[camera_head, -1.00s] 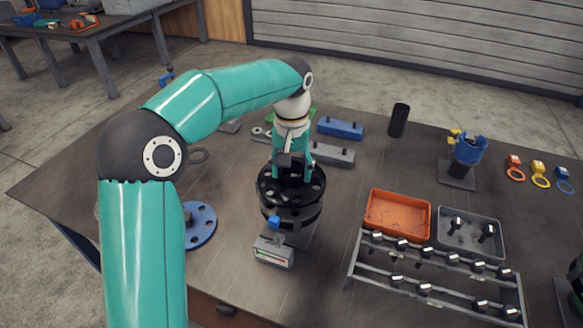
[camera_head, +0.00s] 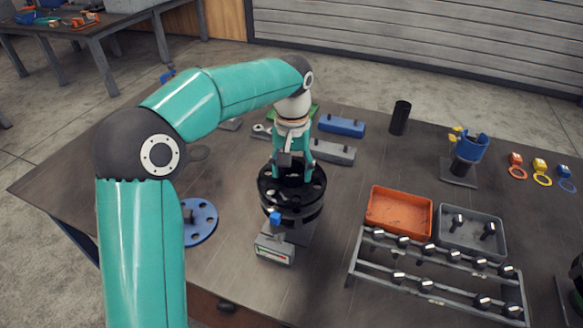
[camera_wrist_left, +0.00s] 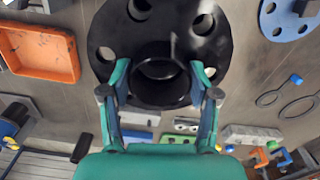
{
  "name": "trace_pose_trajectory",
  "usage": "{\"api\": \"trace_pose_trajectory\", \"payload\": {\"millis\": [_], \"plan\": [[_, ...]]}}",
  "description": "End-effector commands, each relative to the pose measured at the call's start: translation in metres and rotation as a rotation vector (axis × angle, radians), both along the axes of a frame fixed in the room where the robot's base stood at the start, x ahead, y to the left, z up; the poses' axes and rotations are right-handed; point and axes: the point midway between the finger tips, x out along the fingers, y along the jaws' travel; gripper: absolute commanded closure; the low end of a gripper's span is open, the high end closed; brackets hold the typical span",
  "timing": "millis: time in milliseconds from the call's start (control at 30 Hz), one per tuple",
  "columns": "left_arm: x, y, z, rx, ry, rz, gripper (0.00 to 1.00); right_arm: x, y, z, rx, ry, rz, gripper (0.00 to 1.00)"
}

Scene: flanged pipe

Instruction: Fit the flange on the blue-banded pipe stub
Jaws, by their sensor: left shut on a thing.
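My left gripper (camera_head: 293,175) is shut on the raised hub of a black flange (camera_head: 313,190). The flange is a flat disc with several bolt holes. It also shows in the left wrist view (camera_wrist_left: 211,48), with a fingertip on each side of the hub. In the head view the held flange sits roughly level above a second black flanged rim (camera_head: 303,217), close over it. I cannot tell whether the two touch. The pipe stub's blue band cannot be made out, as the flange and my gripper cover that spot.
A gauge box (camera_head: 275,251) with a blue knob stands just in front. A blue holed disc (camera_head: 203,230) lies to the left. An orange tray (camera_head: 398,213), a grey tray (camera_head: 470,250) and a rack of bolts (camera_head: 440,291) stand right. A black cylinder (camera_head: 400,118) stands behind.

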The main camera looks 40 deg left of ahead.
Motion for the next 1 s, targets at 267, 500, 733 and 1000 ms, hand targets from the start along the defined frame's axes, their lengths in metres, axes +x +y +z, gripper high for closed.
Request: {"api": "trace_pose_trajectory", "payload": {"millis": [267,500,733,1000], "plan": [[0.000,0.000,0.001,-0.001,-0.001,0.000,1.00,0.000,0.000,0.000,0.000,0.000,0.000,0.43],[0.001,0.000,-0.007,0.000,-0.001,-0.001,1.00,0.000,0.000,-0.004,0.000,0.000,0.000,0.43],[0.001,-0.001,-0.012,0.000,-0.001,-0.001,1.00,0.000,0.000,-0.007,0.000,0.000,0.000,0.43],[0.001,-0.001,-0.011,0.000,-0.001,-0.001,1.00,0.000,0.000,-0.006,0.000,0.000,0.000,0.43]]}}
